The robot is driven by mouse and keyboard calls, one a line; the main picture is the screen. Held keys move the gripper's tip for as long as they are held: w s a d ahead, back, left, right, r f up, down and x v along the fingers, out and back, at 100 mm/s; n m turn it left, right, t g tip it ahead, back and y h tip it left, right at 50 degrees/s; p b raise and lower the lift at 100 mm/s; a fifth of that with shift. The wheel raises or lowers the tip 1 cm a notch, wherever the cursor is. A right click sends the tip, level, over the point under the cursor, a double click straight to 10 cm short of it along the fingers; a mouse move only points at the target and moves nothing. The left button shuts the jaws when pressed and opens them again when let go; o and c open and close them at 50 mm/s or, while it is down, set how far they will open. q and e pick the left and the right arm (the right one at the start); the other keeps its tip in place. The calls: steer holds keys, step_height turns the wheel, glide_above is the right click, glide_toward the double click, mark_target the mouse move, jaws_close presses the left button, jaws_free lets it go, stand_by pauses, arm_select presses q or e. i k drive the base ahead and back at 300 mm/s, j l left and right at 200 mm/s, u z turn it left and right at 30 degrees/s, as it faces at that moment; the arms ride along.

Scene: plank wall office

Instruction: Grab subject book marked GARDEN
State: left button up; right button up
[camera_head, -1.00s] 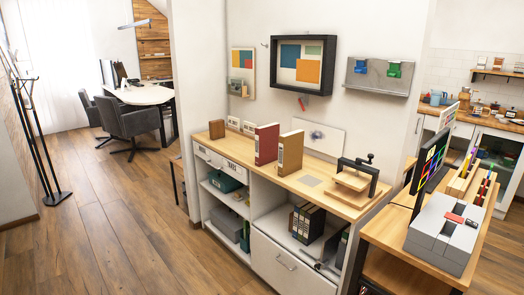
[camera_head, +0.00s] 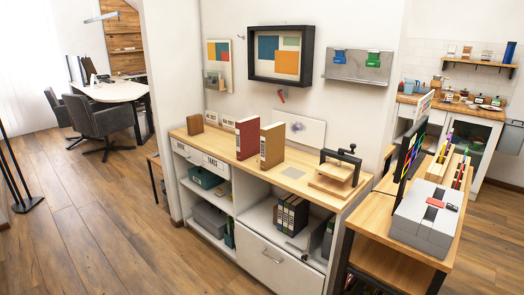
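Two larger books stand upright on the wooden counter (camera_head: 293,172): a red book (camera_head: 247,138) and a tan-brown book (camera_head: 273,145) to its right. A smaller brown book or block (camera_head: 195,124) stands at the counter's left end. Several dark binders (camera_head: 291,215) stand on the open shelf below. I cannot read GARDEN on any of them at this size. Neither of my grippers shows in the view.
A book press (camera_head: 337,172) stands at the counter's right end.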

mark_target(273, 138)
steer(key=i+j+z, duration=0.2)
steer(key=i+j, duration=0.4)
steer(key=i+j+z, duration=0.25)
steer(key=i+j, duration=0.35)
steer(key=j, duration=0.15)
